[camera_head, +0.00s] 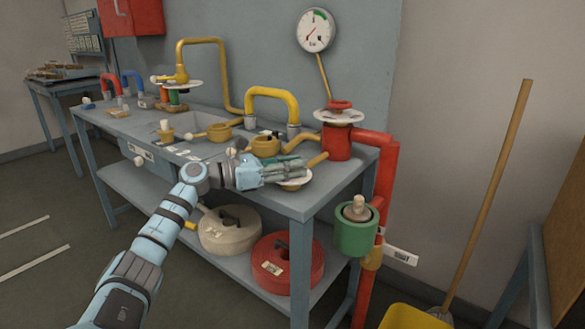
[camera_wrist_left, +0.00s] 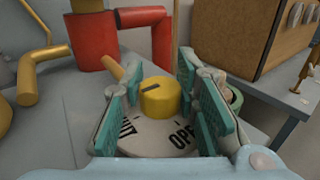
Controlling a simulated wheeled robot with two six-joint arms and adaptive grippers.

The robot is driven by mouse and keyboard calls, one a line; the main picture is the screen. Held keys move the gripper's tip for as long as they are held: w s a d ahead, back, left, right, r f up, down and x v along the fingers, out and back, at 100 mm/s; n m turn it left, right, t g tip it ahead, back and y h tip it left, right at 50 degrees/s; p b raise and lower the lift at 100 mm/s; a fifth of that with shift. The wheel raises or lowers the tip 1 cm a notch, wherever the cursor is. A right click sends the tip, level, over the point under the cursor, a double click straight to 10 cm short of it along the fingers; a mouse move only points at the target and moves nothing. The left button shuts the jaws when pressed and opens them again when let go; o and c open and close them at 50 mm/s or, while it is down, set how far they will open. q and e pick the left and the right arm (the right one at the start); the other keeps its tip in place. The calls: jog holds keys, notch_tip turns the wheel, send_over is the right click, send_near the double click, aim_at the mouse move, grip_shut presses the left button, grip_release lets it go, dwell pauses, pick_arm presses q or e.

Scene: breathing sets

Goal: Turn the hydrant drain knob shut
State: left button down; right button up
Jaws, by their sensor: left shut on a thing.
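The drain knob is a round yellow cap with a dark line on top (camera_wrist_left: 160,98), in the left wrist view. It sits on a white dial plate (camera_wrist_left: 150,138) with "OPE" readable at the right and other dark lettering, partly hidden, at the left. The plate's edge also shows in the head view (camera_head: 296,184). My left gripper (camera_head: 290,168) is at the knob, with its teal-padded fingers on both sides of it (camera_wrist_left: 158,105), shut on it. In the head view the fingers hide the knob. The red hydrant (camera_head: 337,143) stands just behind. My right gripper is not in view.
A green cup-shaped fitting (camera_head: 355,232) hangs at the bench's right end beside red pipes. Yellow pipes (camera_head: 270,92) and brass fittings stand farther back on the bench. Rolled hoses (camera_head: 288,264) lie on the shelf below. A broom (camera_head: 495,185) leans at the right.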

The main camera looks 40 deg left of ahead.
pick_arm(q)
jog(key=shift+f, duration=0.1)
jog(key=c, duration=1.2)
grip_release()
jog(key=v, duration=0.7)
jog(key=shift+s+a, duration=0.2)
